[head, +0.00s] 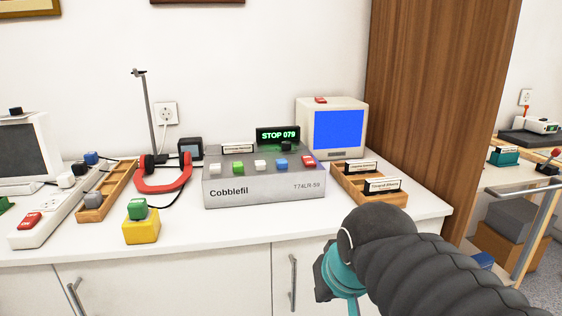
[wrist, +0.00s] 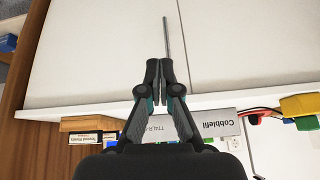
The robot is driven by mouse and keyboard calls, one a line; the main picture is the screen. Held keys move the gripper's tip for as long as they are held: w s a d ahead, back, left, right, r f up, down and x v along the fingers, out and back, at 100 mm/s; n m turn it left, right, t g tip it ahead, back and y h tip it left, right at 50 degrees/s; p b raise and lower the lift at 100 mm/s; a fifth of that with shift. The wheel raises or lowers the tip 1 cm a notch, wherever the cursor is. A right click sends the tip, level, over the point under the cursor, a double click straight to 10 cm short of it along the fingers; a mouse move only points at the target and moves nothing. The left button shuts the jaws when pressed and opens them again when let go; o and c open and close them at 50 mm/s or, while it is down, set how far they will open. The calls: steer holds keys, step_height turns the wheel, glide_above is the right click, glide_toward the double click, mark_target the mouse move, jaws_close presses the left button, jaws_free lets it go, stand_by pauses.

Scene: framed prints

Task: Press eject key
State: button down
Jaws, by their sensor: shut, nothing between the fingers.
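A grey deck marked Cobblefil (head: 240,190) stands on the white counter, with a row of several coloured keys along its top: white, green (head: 238,167), white, blue (head: 281,163) and red (head: 308,161). The print on the keys is too small to read, so I cannot tell which one is the eject key. Its green display (head: 278,135) reads STOP 079. My gripper (head: 340,275) is in front of the counter, below and right of the deck and apart from it. In the wrist view my gripper (wrist: 159,65) is shut and empty; the deck (wrist: 195,126) appears upside down.
A yellow block with a green button (head: 137,209), red headphones (head: 164,178) and a white power strip (head: 45,220) lie left. A monitor (head: 336,128) stands behind. The counter front is clear.

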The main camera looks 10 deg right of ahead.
steer(key=w+r+m+t, duration=0.1)
steer(key=w+r+m, duration=0.2)
steer(key=w+r, duration=1.15)
step_height(320, 180, up, 7)
steer(key=m+t, duration=0.2)
steer(key=m, duration=0.2)
glide_above(283, 161)
steer(key=shift+s+r+y, duration=0.1)
steer(key=shift+r+y, duration=0.1)
steer(key=shift+y, duration=0.2)
step_height(283, 161, down, 9)
steer(key=b, duration=0.7)
steer(key=shift+r, duration=0.1)
steer(key=shift+f, duration=0.4)
